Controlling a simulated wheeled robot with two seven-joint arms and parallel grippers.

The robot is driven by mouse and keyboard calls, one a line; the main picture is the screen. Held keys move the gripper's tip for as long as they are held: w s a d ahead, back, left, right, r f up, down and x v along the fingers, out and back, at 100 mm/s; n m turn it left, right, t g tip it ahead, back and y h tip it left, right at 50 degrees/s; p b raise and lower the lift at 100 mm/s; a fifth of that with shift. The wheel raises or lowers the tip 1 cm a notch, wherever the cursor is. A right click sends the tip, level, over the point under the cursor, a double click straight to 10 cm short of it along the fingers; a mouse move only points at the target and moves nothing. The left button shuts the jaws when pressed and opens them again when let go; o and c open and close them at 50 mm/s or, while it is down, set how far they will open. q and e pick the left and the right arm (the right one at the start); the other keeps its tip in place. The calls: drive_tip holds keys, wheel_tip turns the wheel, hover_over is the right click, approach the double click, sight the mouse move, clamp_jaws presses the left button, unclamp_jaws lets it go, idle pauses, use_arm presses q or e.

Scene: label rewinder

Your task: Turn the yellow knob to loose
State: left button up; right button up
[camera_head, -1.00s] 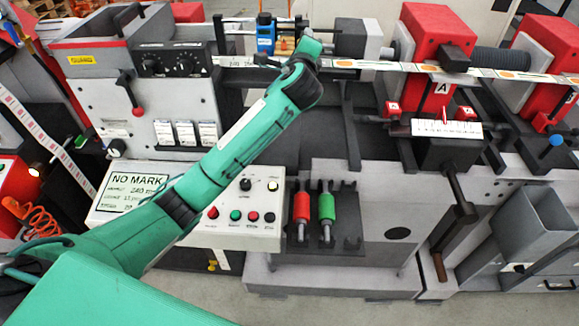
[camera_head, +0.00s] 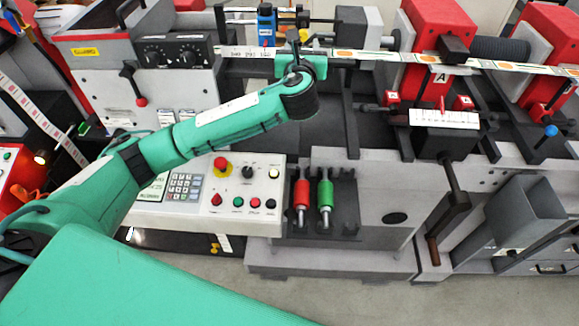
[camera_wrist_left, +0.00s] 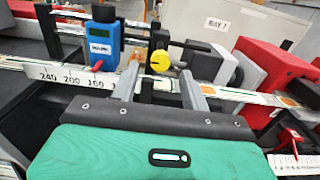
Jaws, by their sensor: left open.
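The yellow knob (camera_wrist_left: 160,61) shows in the left wrist view, on a dark post among the bars beyond the printed web. My left gripper (camera_wrist_left: 159,72) is open, its two grey fingers pointing toward the knob, one on each side of it in the picture. I cannot tell whether the fingertips reach around it or stop short; no contact shows. My right gripper is not in view.
A blue sensor block (camera_wrist_left: 103,43) stands just left of the knob. The printed web (camera_wrist_left: 70,76) and its ruler strip run below it. A grey block (camera_wrist_left: 215,66) and red unit (camera_wrist_left: 262,70) stand to the right. A control panel (camera_head: 215,209) lies below my forearm in the head view.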

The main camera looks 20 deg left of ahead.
use_arm(q)
drive_tip(key=b+v, duration=0.3)
drive_tip(key=v, duration=0.6)
drive_tip(key=s+f+n+g+h, duration=0.1)
drive_tip(key=s+f+n+g, duration=0.2)
drive_tip(key=f+n, duration=0.3)
drive_tip(key=s+f+n+g+h, duration=0.2)
drive_tip(key=s+f+n, duration=0.4)
drive_tip(key=f, duration=1)
drive_tip(key=shift+s+d+n+g, duration=0.25)
drive_tip(key=shift+d+n+g, duration=0.25)
drive_tip(key=shift+g, duration=0.4)
drive_tip(key=shift+a, duration=0.1)
